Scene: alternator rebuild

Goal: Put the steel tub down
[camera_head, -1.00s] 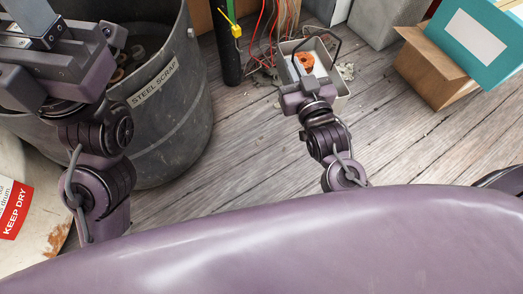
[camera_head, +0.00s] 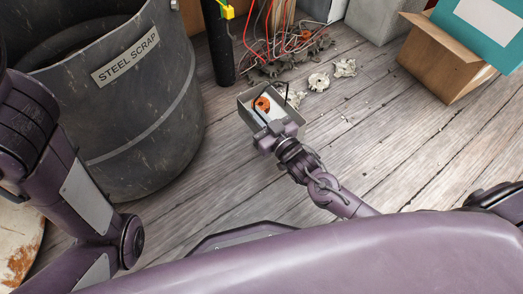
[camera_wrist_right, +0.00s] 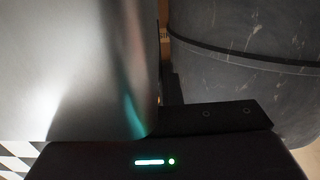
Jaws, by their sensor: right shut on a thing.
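The steel tub (camera_head: 290,124) is a small grey open box with a dark wire handle. An orange thing (camera_head: 262,103) and something white lie inside it. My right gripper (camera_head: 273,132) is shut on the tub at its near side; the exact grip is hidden. In the right wrist view, the tub's smooth wall (camera_wrist_right: 75,70) fills the left half. I cannot tell whether its base touches the floor. My left arm shows at the left edge, but its gripper is out of the picture.
The steel scrap drum (camera_head: 150,110) stands left of the tub; it also shows in the right wrist view (camera_wrist_right: 245,75). A cardboard box (camera_head: 440,70) stands right. Plank floor (camera_head: 400,140) is bare between.

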